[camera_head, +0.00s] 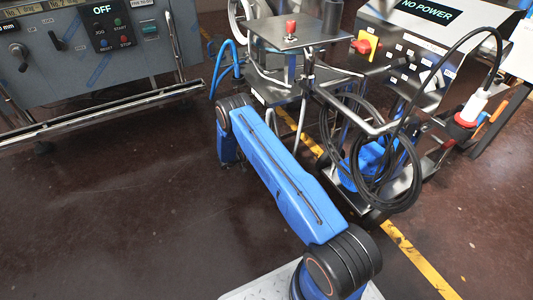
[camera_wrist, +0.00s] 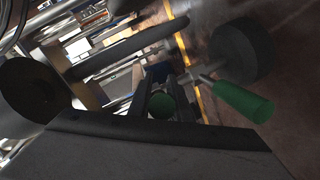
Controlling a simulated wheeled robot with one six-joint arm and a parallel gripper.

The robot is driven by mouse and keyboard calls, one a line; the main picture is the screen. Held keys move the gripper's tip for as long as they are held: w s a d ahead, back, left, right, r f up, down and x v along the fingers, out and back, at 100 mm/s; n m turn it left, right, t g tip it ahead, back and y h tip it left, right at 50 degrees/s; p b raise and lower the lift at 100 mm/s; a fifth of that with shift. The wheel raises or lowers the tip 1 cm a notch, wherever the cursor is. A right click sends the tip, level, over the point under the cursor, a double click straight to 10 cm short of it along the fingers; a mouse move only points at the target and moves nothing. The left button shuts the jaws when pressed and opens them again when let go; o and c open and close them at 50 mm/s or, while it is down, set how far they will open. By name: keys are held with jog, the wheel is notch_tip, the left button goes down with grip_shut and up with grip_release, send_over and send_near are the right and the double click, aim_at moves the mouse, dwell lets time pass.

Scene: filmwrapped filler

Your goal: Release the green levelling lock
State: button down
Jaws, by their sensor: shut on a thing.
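My gripper (camera_wrist: 163,92) is in the middle of the wrist view, its two dark fingers on either side of a round green grip end (camera_wrist: 162,106). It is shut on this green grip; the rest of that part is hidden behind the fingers. A second green handle (camera_wrist: 243,101) on a metal rod sticks out to the right of the fingers, apart from them. I cannot tell from the pictures which green grip is the levelling lock. In the head view, my blue arm reaches toward the steel machine (camera_head: 290,35), and my gripper is hidden there.
A dark caster wheel (camera_wrist: 240,50) is close to the right of the fingers. Looped black cable (camera_head: 375,160) hangs from the machine's frame to the right of my arm. A grey control cabinet (camera_head: 90,45) stands at upper left. The floor at left is clear.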

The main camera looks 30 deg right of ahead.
jog(key=c, duration=1.6)
grip_release()
jog(key=shift+c, duration=0.2)
jog(key=shift+a, duration=0.1)
jog(key=v, duration=1.7)
jog(key=shift+a, duration=0.25)
